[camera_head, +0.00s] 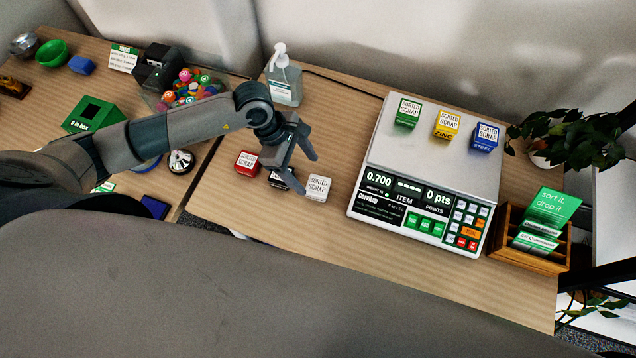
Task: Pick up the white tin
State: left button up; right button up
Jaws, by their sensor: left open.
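My left gripper (297,164) is above the table, up and to the left of the white tin in the picture. Its jaws are open and I see nothing between them. A dark tin (283,180) sits beneath the gripper and is partly hidden by it. A red tin (247,163) stands to the left of the dark one. My right gripper is not in view.
A scale (378,160) stands right of the white tin, bearing green (407,113), yellow (447,124) and blue (484,137) tins. A pump bottle (284,82) stands behind my gripper. A wooden card box (507,251) and plant (570,135) are at the right.

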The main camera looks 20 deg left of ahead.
aim_at(317, 185)
pick_arm(q)
jog(key=shift+p+x, duration=0.3)
jog(key=shift+x, duration=0.75)
jog(key=shift+d+f, duration=0.15)
jog(key=shift+f, duration=0.25)
jog(key=shift+s+d+f+p, duration=0.1)
jog(key=shift+d+f+p, duration=0.45)
jog(key=shift+p, duration=0.4)
jog(key=shift+p+x, duration=0.55)
jog(key=shift+x, duration=1.3)
jog(key=c, duration=1.2)
